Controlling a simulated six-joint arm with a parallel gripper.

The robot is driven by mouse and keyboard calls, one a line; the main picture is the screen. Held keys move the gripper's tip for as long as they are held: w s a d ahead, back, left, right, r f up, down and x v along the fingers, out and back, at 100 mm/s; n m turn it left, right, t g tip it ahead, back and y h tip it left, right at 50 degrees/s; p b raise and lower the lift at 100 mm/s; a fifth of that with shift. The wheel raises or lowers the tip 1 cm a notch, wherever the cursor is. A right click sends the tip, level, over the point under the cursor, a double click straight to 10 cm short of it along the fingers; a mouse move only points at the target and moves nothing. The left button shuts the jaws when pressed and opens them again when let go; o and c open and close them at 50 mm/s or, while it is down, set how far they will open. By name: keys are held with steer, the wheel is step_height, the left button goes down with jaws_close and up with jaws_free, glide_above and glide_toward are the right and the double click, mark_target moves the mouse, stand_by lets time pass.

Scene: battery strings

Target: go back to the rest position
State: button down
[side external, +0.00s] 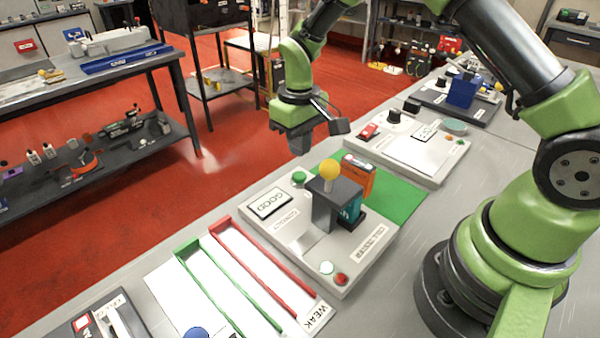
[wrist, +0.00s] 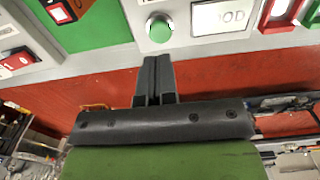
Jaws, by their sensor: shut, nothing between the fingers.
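My gripper (side external: 299,146) is in the air beyond the far edge of the bench, above the red floor, pointing down. Its fingers are closed together with nothing between them, as the wrist view (wrist: 155,65) shows. The cell tester (side external: 300,248) stands on the bench with a screen (side external: 269,204) reading GOOD. A teal cell (side external: 351,211) sits in its dark clamp (side external: 325,208), under a yellow knob (side external: 329,170). An orange cell (side external: 358,178) stands behind, on the green mat (side external: 400,199).
A sorting tray with a green lane (side external: 228,294) and a red lane (side external: 262,255), marked WEAK, lies in front of the tester. Another white panel (side external: 410,150) and a blue block (side external: 463,91) are farther back. Open floor lies left of my gripper.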

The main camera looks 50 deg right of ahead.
steer(key=shift+r, duration=0.15)
steer(key=s+r+m+t, duration=0.15)
steer(key=s+r, duration=0.25)
steer(key=r, duration=0.4)
steer(key=s+r+m+t, duration=0.1)
steer(key=s+r+t, duration=0.15)
steer(key=r, duration=0.55)
steer(key=s+a+r+t+y, duration=0.1)
steer(key=s+r, duration=0.1)
steer(key=s, duration=0.5)
steer(key=s+a+r+m+t+y, duration=0.1)
steer(key=s+r+t, duration=0.1)
steer(key=s, duration=0.6)
steer(key=shift+r, duration=0.6)
